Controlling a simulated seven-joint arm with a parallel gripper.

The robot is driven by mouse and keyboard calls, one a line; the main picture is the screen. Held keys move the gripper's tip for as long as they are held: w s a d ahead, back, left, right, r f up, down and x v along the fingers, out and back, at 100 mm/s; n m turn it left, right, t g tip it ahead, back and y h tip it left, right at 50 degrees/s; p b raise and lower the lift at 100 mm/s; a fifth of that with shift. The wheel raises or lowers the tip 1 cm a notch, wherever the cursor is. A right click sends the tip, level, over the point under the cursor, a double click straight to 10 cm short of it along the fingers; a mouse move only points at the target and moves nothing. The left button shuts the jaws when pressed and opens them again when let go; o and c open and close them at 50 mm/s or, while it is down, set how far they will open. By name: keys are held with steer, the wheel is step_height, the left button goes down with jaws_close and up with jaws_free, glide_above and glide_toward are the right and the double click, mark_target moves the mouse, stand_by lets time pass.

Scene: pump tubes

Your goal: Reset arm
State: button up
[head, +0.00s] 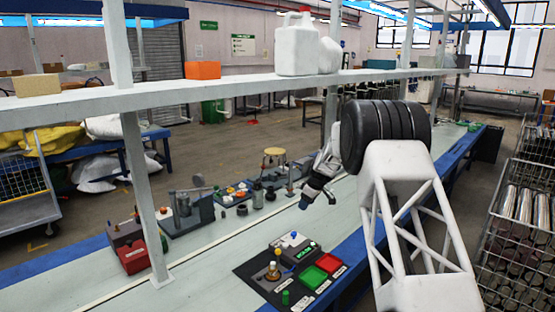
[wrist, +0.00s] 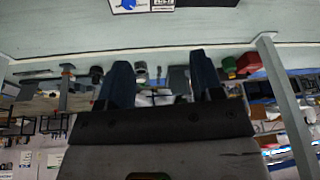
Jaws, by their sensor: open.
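My gripper (head: 305,203) hangs above the workbench, tilted down, behind the black board as seen in the head view. In the wrist view my gripper (wrist: 161,72) shows two dark blue fingers spread apart with nothing between them. The black board (head: 253,272) lies on the bench near the front. It carries a green tray (head: 313,278), a red tray (head: 328,263), a brass-coloured part on a base (head: 273,272) and a small green cylinder (head: 285,297). A grey box with buttons and a green display (head: 293,246) stands at its back.
Bench fixtures stand along the back: a red box (head: 137,256), a grey vice-like tool (head: 190,210) and a round wooden-topped stand (head: 274,155). A white shelf (head: 232,84) on posts runs above and holds a white jug (head: 296,48). Open bench surface (head: 215,275) lies left of the board.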

steer(key=s+d+r+m+h, duration=0.1)
steer(key=s+r+m, duration=0.1)
steer(key=s+r, duration=0.8)
steer(key=s+d+r+m, duration=0.15)
steer(key=s+r, duration=0.45)
steer(key=s, duration=0.9)
steer(key=s+d+r+m+h, duration=0.1)
steer(key=s+r+m, duration=0.1)
steer(key=s+r, duration=0.8)
steer(key=s+d+f+m+h, duration=0.1)
steer(key=s+f+m, duration=0.2)
steer(key=s, duration=1.7)
steer(key=s+d+f+m, duration=0.1)
steer(key=s+f+m, duration=0.2)
steer(key=s, duration=1.7)
steer(key=shift+d+f+t+h, duration=0.15)
steer(key=shift+t+h, duration=0.25)
